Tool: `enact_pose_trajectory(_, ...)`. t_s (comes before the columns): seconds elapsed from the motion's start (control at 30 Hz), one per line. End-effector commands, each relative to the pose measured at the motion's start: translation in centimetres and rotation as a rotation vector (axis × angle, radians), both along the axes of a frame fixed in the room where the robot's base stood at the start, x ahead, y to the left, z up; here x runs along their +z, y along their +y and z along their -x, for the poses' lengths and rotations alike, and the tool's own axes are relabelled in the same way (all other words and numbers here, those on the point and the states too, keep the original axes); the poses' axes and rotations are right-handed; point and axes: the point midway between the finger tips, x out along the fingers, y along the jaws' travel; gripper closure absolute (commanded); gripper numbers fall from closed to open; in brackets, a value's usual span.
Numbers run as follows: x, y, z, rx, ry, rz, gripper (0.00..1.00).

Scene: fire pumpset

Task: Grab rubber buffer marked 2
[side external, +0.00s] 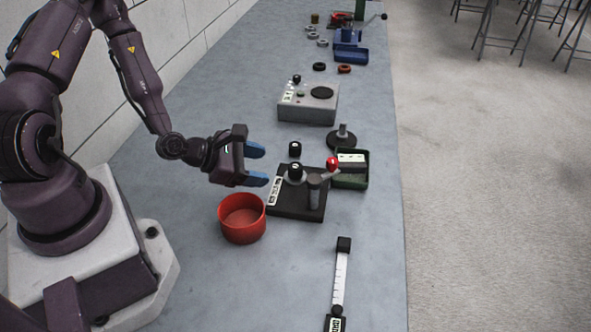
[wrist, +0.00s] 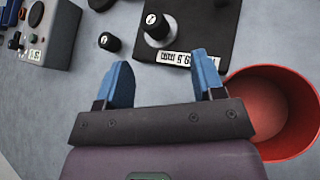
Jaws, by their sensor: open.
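Small black cylinders with white marks on top look like the rubber buffers; the digits are too small to read for certain. One black buffer (side external: 295,149) stands alone on the bench, and also shows in the wrist view (wrist: 109,42). Another buffer (side external: 296,171) stands on a black base plate (side external: 285,208); it shows in the wrist view too (wrist: 156,28). A third dark cylinder (side external: 296,79) is on the grey box. My gripper (side external: 264,165) is open and empty, its blue fingers pointing toward the base plate and buffers. The wrist view shows the fingers (wrist: 163,75) spread apart.
The grey box (side external: 308,112) stands farther back. A gauge (side external: 340,280) lies at the front.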

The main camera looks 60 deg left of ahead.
Motion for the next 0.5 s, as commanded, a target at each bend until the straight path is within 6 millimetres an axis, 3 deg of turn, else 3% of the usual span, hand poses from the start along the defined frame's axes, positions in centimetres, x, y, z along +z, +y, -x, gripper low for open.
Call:
enact_pose_trajectory(0.2, 0.2, -0.2, -0.3, 0.171, -0.055, 0.244, 0.38)
enact_pose_trajectory(0.5, -0.7, -0.8, -2.8, 0.185, -0.064, 0.267, 0.38)
